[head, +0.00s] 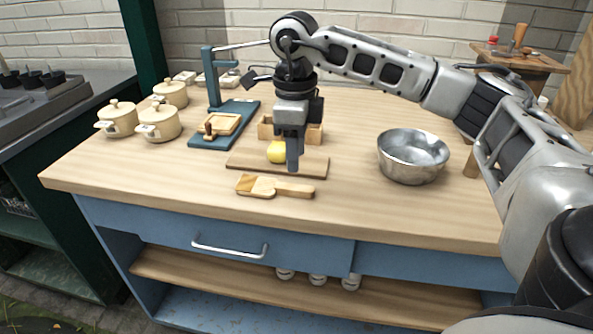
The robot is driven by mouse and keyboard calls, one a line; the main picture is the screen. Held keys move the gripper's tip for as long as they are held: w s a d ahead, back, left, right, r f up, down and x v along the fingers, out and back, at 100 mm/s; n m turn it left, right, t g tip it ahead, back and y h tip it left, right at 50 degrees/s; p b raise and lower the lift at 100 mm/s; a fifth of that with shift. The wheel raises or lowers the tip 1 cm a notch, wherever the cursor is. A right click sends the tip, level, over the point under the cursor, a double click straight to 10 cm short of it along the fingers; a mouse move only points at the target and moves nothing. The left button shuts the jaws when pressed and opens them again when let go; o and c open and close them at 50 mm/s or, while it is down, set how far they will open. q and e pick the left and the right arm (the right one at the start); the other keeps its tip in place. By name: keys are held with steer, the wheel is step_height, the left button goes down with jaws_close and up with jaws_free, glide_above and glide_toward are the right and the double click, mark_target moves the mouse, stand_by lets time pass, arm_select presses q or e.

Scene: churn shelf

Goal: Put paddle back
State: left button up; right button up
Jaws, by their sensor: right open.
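A wooden paddle (262,187) lies flat on the worktop near its front edge, its broad end to the left and its handle to the right. My right gripper (292,162) points down above the wooden board (310,166), just behind the paddle in the picture. It is open, and no object shows in it. A yellow lump (277,152) sits on the board beside the gripper, partly hidden by it. I cannot tell whether they touch. My left gripper is not in view.
A small wooden box (315,133) stands behind the board. A metal bowl (412,157) is to the right, a blue press stand (201,142) to the left, and several cream pots (158,122) farther left. The worktop's front strip (350,217) is clear.

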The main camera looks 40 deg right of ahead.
step_height(320, 180, up, 5)
steer(key=s+a+f+n+g+y, duration=0.1)
steer(key=s+a+f+y, duration=0.15)
steer(key=a, duration=0.45)
steer(key=s+a+f+g+y, duration=0.1)
steer(key=a+f+y, duration=0.25)
steer(key=a, duration=0.45)
steer(key=s+a+f+n+g+y, duration=0.1)
steer(key=a+f+y, duration=0.15)
steer(key=a, duration=0.45)
steer(key=s+a+r+m+t+y, duration=0.25)
steer(key=a+r+m+y, duration=0.35)
steer(key=a+y, duration=0.55)
steer(key=w+d+f+m+t+h, duration=0.1)
steer(key=d+f+m+t+h, duration=0.65)
steer(key=m, duration=0.75)
steer(key=w+d+f+m+t+h, duration=0.2)
steer(key=f+m+t+h, duration=0.15)
steer(key=m+t, duration=0.9)
steer(key=s+d+f+m+g+h, duration=0.2)
steer(key=s+f+m+g, duration=0.2)
steer(key=f, duration=0.4)
steer(key=s+d+f+m+g+h, duration=0.3)
steer(key=s+f+m, duration=0.3)
steer(key=f, duration=0.2)
steer(key=shift+s+m+g, duration=0.35)
steer(key=shift+s+g, duration=0.05)
steer(key=shift+g, duration=0.35)
